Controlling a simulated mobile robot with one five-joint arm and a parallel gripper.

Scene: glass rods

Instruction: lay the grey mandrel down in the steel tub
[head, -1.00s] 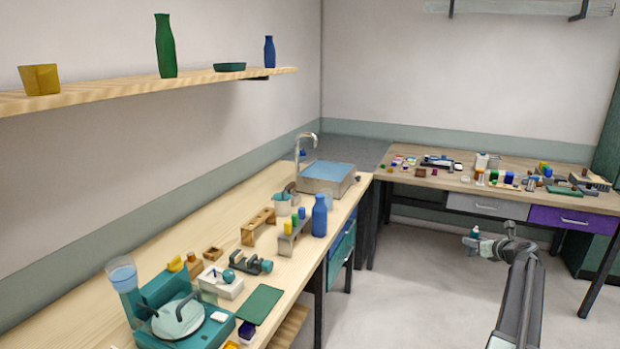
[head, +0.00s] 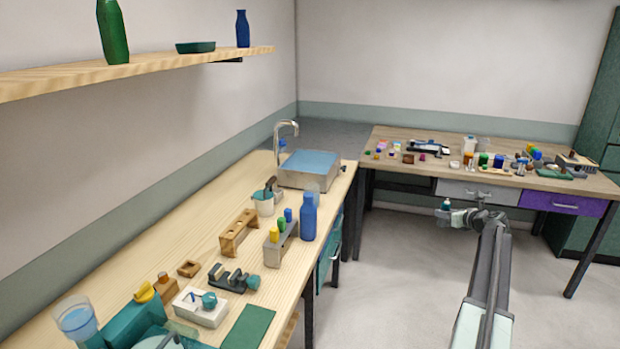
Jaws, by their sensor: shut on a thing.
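My gripper (head: 449,212) is at the end of my arm, over open floor in front of the far table. It is shut on a small teal piece with a pale top (head: 446,203). It is too small here to tell whether this is the grey mandrel, and I cannot pick the mandrel out elsewhere. The steel tub (head: 303,181) appears to be the metal box with a blue surface inside, below the tap at the far end of the left bench. My gripper is well to the right of it, apart from it.
A blue bottle (head: 309,217) and a clear glass stand near the tub at the bench edge. The wooden bench (head: 188,233) also holds racks, a white mug and a green mat (head: 248,327). The far table (head: 400,175) is crowded with small items. The floor between is clear.

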